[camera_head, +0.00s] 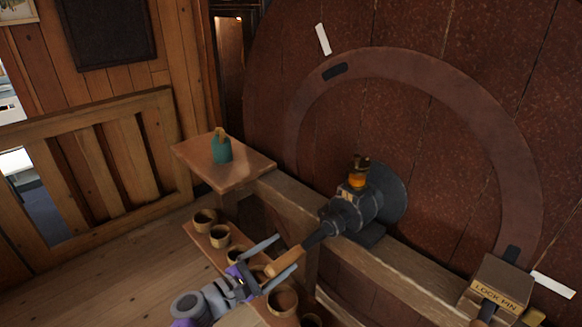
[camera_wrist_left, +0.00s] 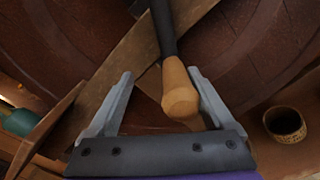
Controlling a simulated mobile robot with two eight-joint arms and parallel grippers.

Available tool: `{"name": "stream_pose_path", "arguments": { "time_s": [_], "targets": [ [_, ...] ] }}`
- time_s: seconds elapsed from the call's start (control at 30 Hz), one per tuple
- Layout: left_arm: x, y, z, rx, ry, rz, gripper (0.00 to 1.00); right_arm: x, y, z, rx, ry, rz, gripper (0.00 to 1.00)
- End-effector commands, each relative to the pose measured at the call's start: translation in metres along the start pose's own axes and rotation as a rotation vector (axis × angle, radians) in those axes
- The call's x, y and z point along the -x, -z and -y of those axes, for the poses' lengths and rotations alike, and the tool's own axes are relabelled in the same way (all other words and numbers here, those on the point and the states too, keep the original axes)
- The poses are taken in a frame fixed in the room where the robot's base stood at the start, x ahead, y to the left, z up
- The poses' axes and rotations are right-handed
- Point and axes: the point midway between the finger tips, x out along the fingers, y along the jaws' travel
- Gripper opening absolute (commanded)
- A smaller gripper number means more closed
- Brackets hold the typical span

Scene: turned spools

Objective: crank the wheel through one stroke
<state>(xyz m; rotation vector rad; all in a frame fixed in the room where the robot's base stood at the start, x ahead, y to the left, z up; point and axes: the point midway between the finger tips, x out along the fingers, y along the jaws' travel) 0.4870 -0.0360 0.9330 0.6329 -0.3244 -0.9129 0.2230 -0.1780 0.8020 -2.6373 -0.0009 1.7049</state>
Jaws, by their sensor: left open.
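The large red-brown wheel (camera_head: 420,130) fills the back right, with a paler ring and white and dark marks on its face. A dark crank hub (camera_head: 352,208) sits on the beam in front of it. Its dark arm ends in a tan wooden handle (camera_head: 285,261) pointing down to the left. My left gripper (camera_head: 288,252) is open, with one finger on each side of the handle. In the left wrist view the handle (camera_wrist_left: 181,93) lies between the fingers, closer to the right one. I cannot tell whether a finger touches it. My right gripper is not in view.
A block labelled LOCK PIN (camera_head: 503,283) stands on the wooden beam (camera_head: 400,262) at lower right. A teal bottle (camera_head: 222,149) stands on a small shelf (camera_head: 243,172). Several wooden cups (camera_head: 219,236) sit on a low shelf below and beside my left gripper.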

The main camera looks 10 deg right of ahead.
Motion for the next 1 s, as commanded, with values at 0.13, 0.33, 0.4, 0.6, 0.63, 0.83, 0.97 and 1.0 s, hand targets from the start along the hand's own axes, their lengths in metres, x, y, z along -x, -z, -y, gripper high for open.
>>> {"name": "stream_pose_path", "arguments": {
  "time_s": [0.13, 0.33, 0.4, 0.6, 0.63, 0.83, 0.97, 1.0],
  "targets": [
    [0.001, 0.001, -0.024, -0.097, -0.014, -0.009, 0.55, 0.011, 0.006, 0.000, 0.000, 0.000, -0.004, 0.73],
    [0.002, -0.002, -0.047, -0.230, -0.018, -0.013, 0.55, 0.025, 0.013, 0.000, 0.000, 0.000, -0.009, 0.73],
    [0.002, -0.004, -0.054, -0.277, -0.017, -0.013, 0.55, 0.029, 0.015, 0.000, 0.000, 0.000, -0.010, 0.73],
    [0.002, -0.011, -0.073, -0.412, -0.017, -0.015, 0.55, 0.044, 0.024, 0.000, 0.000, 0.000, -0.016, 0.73],
    [0.002, -0.013, -0.075, -0.432, -0.016, -0.015, 0.55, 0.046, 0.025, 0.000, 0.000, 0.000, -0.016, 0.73],
    [0.002, -0.024, -0.090, -0.566, -0.012, -0.012, 0.55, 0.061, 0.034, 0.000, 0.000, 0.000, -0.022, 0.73],
    [0.001, -0.031, -0.100, -0.654, -0.009, -0.010, 0.55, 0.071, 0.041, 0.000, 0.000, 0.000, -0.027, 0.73],
    [0.001, -0.034, -0.103, -0.680, -0.009, -0.010, 0.55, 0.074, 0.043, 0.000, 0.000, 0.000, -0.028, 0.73]
  ]
}}
